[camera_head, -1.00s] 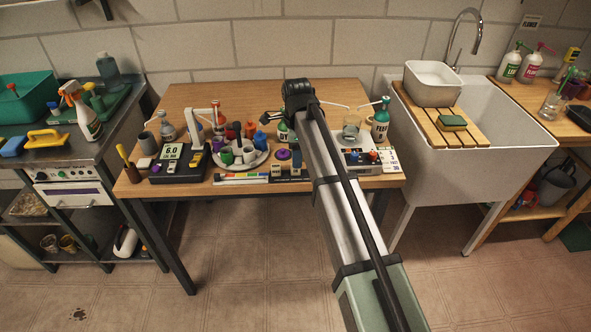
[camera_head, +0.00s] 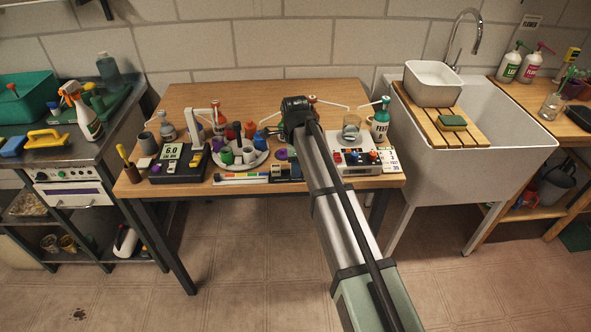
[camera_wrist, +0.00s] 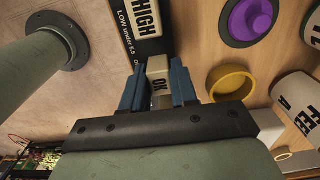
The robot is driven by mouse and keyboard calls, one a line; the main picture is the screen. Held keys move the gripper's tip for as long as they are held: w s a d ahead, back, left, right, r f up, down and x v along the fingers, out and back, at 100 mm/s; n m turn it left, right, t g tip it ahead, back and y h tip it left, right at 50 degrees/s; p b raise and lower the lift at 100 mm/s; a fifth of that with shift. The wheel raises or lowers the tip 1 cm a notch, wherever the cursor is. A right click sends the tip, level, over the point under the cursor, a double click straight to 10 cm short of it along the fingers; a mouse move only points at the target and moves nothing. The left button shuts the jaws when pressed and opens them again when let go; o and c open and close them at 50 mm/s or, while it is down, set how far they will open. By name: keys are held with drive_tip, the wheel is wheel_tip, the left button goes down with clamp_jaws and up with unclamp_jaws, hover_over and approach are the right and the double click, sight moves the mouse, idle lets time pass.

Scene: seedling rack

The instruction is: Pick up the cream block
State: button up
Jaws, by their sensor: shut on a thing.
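The cream block (camera_wrist: 157,66), with OK lettering near it, is between the two blue fingers of my gripper (camera_wrist: 158,86) in the wrist view. The fingers are shut on its sides. The black board (camera_wrist: 150,28) with HIGH and LOW lettering is just beyond the block. I cannot tell whether the block still touches the board or the table.
A purple knobbed disc (camera_wrist: 252,18) and a yellow ring-shaped dish (camera_wrist: 232,82) lie to the right of the fingers, with white labelled containers beyond. In the head view, a round grey tray (camera_head: 240,167) stands left of my arm and a white device (camera_head: 360,170) stands right.

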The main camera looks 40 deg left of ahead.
clamp_jaws()
